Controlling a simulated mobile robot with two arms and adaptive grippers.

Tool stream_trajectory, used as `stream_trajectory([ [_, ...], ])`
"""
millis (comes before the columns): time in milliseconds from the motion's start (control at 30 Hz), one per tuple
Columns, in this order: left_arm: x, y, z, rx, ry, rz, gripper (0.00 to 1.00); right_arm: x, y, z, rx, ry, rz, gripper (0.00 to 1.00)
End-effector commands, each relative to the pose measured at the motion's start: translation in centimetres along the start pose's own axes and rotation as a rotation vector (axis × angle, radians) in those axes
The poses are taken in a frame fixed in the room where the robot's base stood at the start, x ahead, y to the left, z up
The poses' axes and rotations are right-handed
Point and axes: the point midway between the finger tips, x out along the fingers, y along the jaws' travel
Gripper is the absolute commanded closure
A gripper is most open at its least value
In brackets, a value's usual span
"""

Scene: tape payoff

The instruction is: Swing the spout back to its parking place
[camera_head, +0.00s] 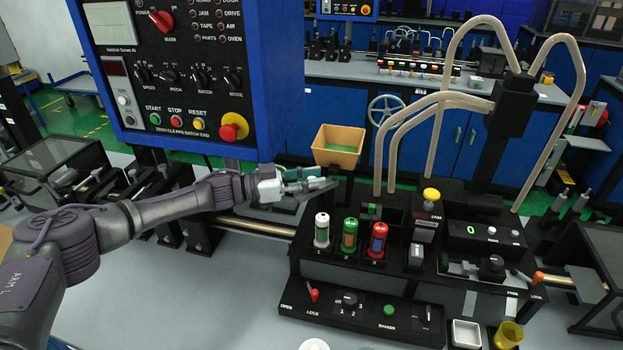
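I cannot tell for sure which part is the spout; curved cream tubes (408,112) run from a black block (512,104) on a post and arch down over the black station. Their left ends hang above the station, behind the bottles. My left gripper (322,184) reaches in from the left and hovers near the station's back left corner, apart from the tubes. My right gripper is out of view.
White (321,230), green (349,236) and red (377,241) bottles stand in front of the gripper. A tan bin (339,137) is behind it. A blue control panel (190,75) hangs above my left arm. A yellow-knobbed unit (428,215) stands right of the bottles.

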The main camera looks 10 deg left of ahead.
Motion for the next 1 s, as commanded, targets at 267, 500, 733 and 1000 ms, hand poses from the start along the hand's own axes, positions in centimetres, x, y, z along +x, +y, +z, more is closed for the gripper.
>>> stream_trajectory([
  [267,0.0,0.1,0.1,0.0,-0.001,0.001,0.56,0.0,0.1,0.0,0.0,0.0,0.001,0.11],
  [500,-1.9,0.0,0.1,-0.001,-0.002,-0.001,0.56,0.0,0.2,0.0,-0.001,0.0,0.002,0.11],
  [733,-6.8,-0.1,0.1,-0.001,-0.003,-0.003,0.56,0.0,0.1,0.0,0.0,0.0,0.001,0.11],
  [1000,-11.1,0.0,0.1,0.0,-0.001,0.0,0.56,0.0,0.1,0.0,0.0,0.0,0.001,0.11],
])
